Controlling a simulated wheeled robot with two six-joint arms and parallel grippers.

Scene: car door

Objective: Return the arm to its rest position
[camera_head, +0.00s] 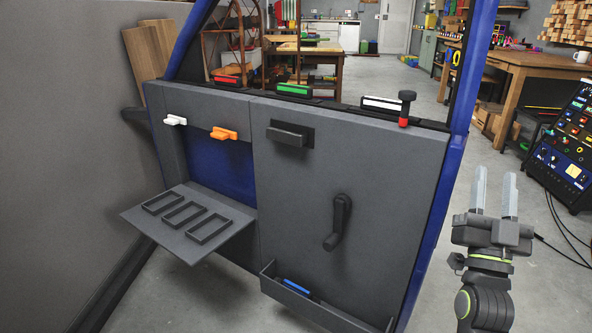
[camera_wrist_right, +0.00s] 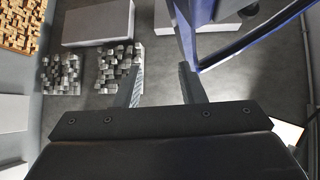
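My right gripper (camera_head: 495,192) points upward at the right of the head view, beside the car door (camera_head: 305,160) and apart from it. Its two fingers are spread with nothing between them. In the right wrist view the fingers (camera_wrist_right: 160,88) also stand apart, with grey floor between them. My left gripper does not show in either view. The grey door carries a dark crank handle (camera_head: 338,222), a dark pull handle (camera_head: 290,134) and an open flap (camera_head: 190,222) with several empty slots.
The door's blue frame (camera_head: 440,190) stands left of the right gripper. A control console (camera_head: 567,150) stands at the far right, and a wooden workbench (camera_head: 520,62) behind. A blue item (camera_head: 296,287) lies in the door's lower pocket (camera_head: 320,312). The floor around the gripper is clear.

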